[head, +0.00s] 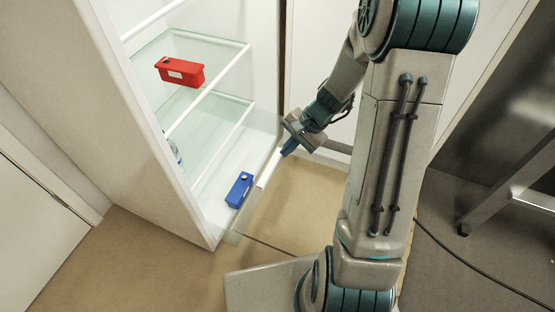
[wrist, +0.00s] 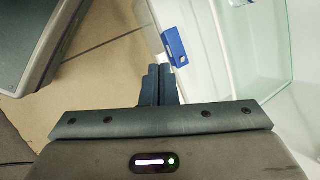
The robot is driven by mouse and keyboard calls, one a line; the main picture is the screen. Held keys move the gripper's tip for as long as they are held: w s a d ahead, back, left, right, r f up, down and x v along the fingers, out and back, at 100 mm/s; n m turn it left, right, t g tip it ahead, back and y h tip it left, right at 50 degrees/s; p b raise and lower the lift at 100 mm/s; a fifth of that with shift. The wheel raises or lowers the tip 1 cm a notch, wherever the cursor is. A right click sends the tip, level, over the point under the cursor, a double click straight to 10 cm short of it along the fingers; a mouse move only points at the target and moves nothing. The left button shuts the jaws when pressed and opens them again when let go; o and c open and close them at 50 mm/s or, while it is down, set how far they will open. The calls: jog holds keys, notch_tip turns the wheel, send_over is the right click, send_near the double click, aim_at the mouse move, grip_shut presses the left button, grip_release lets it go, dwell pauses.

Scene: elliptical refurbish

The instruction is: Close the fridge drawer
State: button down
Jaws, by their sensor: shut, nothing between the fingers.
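The fridge (head: 140,110) stands open at the left in the head view. Its bottom drawer has a pale front with a white top rim (head: 268,168), which sticks out a little at the fridge opening. The rim also shows in the wrist view (wrist: 150,35). My gripper (head: 286,152) is shut and empty, at the far end of the drawer front in the head view. In the wrist view the closed fingertips (wrist: 159,68) are close to the rim; I cannot tell whether they touch it. A blue box (head: 239,189) lies low inside, behind the drawer front, and shows in the wrist view (wrist: 174,47).
A red box (head: 180,72) sits on a glass shelf (head: 215,52) above. A white panel (head: 315,60), seemingly the open fridge door, stands behind my arm. A metal frame (head: 510,185) is at the right. Tan floor (head: 300,205) in front of the drawer is clear.

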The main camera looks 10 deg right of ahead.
jog(key=w+d+f+m+t+y+p, duration=0.25)
jog(key=w+d+f+m, duration=0.25)
jog(key=f+m, duration=0.3)
jog(key=m+t+h+b, duration=0.1)
jog(key=m+t+b, duration=0.1)
jog(key=m, duration=0.5)
send_near(272, 171)
jog(key=shift+x, duration=3.1)
jog(key=shift+d+f, duration=0.1)
jog(key=shift+d, duration=0.05)
